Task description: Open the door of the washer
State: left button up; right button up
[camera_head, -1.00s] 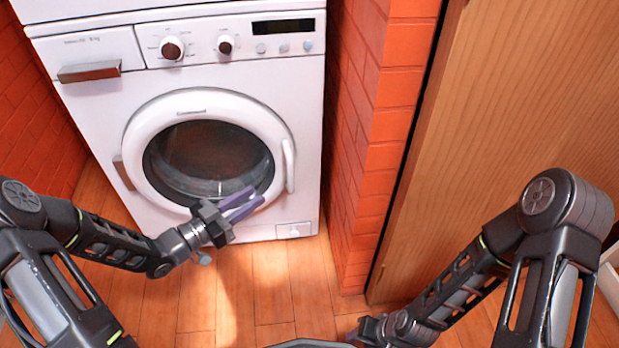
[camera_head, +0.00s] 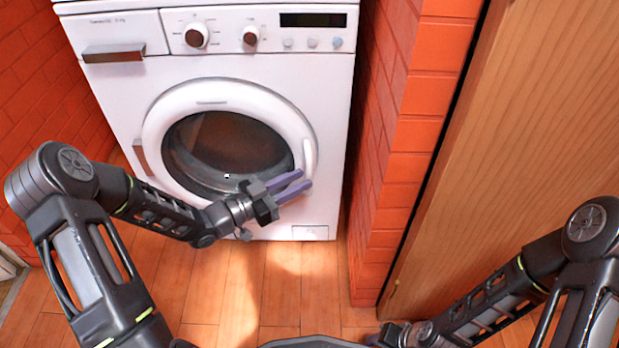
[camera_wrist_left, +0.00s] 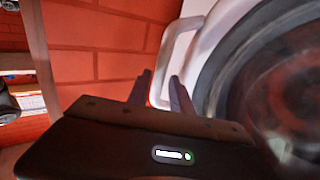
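The white washer (camera_head: 245,70) stands against brick, with its round door (camera_head: 160,118) shut. The door's white handle (camera_head: 308,155) is an upright bar on the door's right edge; it also shows in the left wrist view (camera_wrist_left: 165,65). My left gripper (camera_head: 305,179) is open and empty, its purple fingers pointing right just below the handle. In the left wrist view its fingers (camera_wrist_left: 161,78) are apart, with the handle's lower part just beyond and between them; I cannot tell whether they touch. My right gripper (camera_head: 392,335) is low at the bottom edge, and its fingers cannot be made out.
A brick pillar (camera_head: 395,160) stands close on the washer's right, with a wooden panel (camera_head: 510,130) beyond it. A brick wall (camera_head: 40,80) is on the left. The wooden floor (camera_head: 280,285) in front is clear. A shelf (camera_wrist_left: 38,60) shows at left in the wrist view.

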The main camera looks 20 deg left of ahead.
aim_at(309, 176)
pick_arm(q)
jog(key=shift+b+x, duration=0.4)
jog(key=shift+x, duration=1.45)
grip_shut()
jog(key=shift+s, duration=0.1)
